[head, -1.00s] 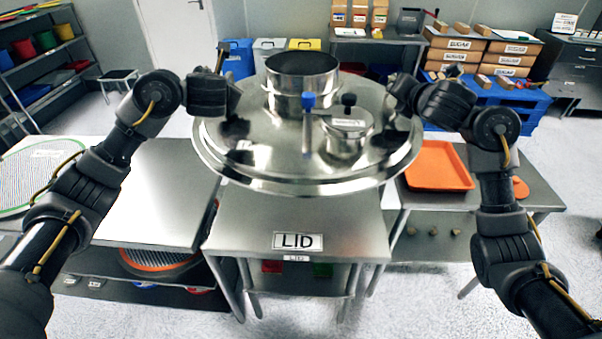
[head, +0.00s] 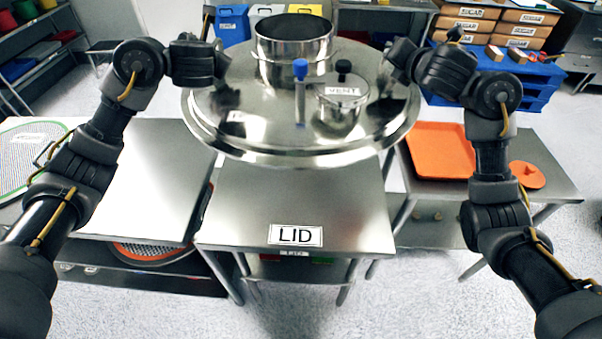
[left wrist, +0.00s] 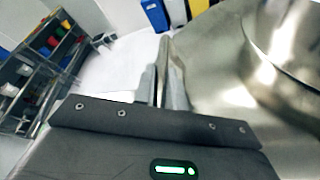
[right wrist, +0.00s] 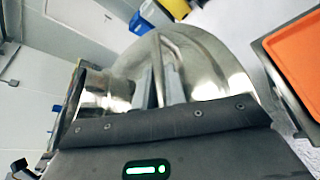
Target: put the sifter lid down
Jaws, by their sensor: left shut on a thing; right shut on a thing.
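The sifter lid (head: 262,128) is a wide round shiny metal disc with an open cylinder, a blue-topped rod and a small capped vent on top. Both my grippers hold it up, roughly level, above the far part of the metal table labelled LID (head: 325,205). My left gripper (head: 222,75) is at the lid's left side; in the left wrist view its fingers (left wrist: 165,90) close on a handle. My right gripper (head: 392,72) is at the right side; in the right wrist view its fingers (right wrist: 162,85) close on a handle bar. The left handle is partly hidden.
A metal table (head: 150,170) stands left, with a round mesh screen (head: 35,150) beyond it. At right, an orange tray (head: 440,152) and an orange disc (head: 527,175) lie on another table. Blue pallets with sugar boxes (head: 468,25) stand behind. The LID table's front top is bare.

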